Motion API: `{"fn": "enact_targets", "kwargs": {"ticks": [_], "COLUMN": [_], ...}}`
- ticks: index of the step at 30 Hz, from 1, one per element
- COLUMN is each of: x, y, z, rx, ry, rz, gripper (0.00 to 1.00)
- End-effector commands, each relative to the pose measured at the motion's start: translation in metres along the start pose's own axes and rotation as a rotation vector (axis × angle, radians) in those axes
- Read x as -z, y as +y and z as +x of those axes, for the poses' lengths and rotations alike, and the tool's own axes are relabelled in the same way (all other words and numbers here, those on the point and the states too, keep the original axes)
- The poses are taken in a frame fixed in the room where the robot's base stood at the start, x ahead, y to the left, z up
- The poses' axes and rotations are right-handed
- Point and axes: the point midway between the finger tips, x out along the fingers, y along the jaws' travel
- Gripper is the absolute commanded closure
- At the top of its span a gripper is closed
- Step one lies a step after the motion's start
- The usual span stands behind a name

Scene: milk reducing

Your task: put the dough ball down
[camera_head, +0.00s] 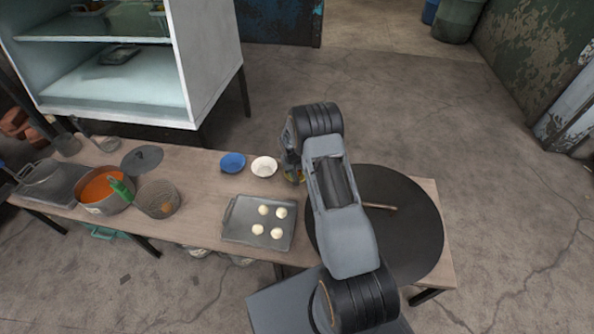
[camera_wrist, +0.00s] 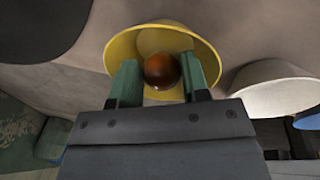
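In the wrist view my gripper (camera_wrist: 158,78) has its two green fingers on either side of a reddish-brown, shiny ball (camera_wrist: 162,70), with no clear gap, so it looks shut on it. The ball shows in front of the inside of a yellow bowl (camera_wrist: 120,50); whether it touches the bowl I cannot tell. In the head view my arm hides most of the gripper and the yellow bowl. Several pale dough balls (camera_head: 277,233) lie on a grey tray (camera_head: 238,222) left of my arm.
A white bowl (camera_head: 264,166) and a blue bowl (camera_head: 232,162) stand left of my gripper on the wooden table (camera_head: 205,185). A large dark round plate (camera_head: 410,235) lies at right. A pot of orange liquid (camera_head: 103,189) and a wire basket (camera_head: 158,199) stand at left.

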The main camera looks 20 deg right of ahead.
Motion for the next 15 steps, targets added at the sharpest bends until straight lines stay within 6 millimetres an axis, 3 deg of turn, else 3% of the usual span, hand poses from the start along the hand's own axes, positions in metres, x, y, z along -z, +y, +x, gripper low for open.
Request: {"fn": "enact_targets", "kwargs": {"ticks": [8,15], "x": [-0.0001,-0.0003], "y": [0.0000,-0.0001], "z": [0.0000,0.0002], "rx": [0.000,0.000], "ry": [0.000,-0.001], "rz": [0.000,0.000], "gripper": [0.31,0.31]}}
